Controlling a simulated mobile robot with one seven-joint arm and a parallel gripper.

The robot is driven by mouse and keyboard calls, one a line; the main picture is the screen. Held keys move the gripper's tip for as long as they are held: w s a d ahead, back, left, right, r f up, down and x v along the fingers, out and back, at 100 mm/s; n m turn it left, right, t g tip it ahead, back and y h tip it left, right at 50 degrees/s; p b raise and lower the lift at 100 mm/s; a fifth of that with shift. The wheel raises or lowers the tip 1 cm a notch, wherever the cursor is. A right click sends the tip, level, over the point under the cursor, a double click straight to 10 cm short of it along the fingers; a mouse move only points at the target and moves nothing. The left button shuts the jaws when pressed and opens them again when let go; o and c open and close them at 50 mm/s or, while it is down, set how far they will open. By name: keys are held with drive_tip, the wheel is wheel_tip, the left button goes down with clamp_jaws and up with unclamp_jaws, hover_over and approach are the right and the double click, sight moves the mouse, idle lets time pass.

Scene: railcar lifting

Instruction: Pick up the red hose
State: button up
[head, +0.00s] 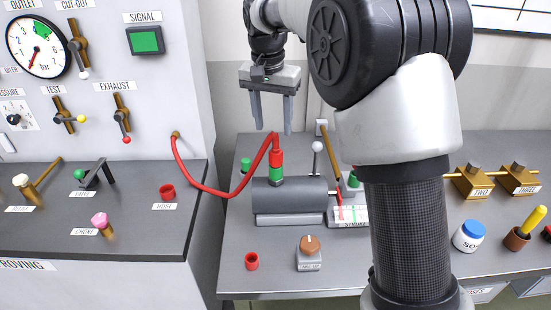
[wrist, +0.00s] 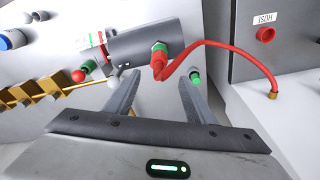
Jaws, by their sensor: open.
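The red hose (head: 218,193) runs from a brass fitting on the side of the grey cabinet, sags, and rises to a red end coupling (head: 276,150). That coupling sits upright on a green fitting (head: 276,171) on top of the dark grey cylinder (head: 290,191). The hose (wrist: 215,44) and its red coupling (wrist: 158,65) also show in the wrist view, ahead of the fingers. My gripper (head: 272,127) is open and empty. Its fingers hang down above and around the line of the coupling in the head view; I cannot tell the exact depth gap.
A red socket labelled HOSE (head: 167,191) is on the left console. Another red socket (head: 251,261) and an orange knob (head: 309,246) stand at the bench front. A white-knobbed lever (head: 317,147) stands behind the cylinder. My arm hides part of the bench.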

sight(277, 150)
drive_tip(key=f, duration=0.3)
drive_tip(key=w+f, duration=0.1)
drive_tip(key=f, duration=0.2)
drive_tip(key=d+f, duration=0.1)
drive_tip(key=f, duration=0.3)
drive_tip(key=shift+w, duration=0.15)
drive_tip(key=shift+r, duration=0.1)
clamp_jaws()
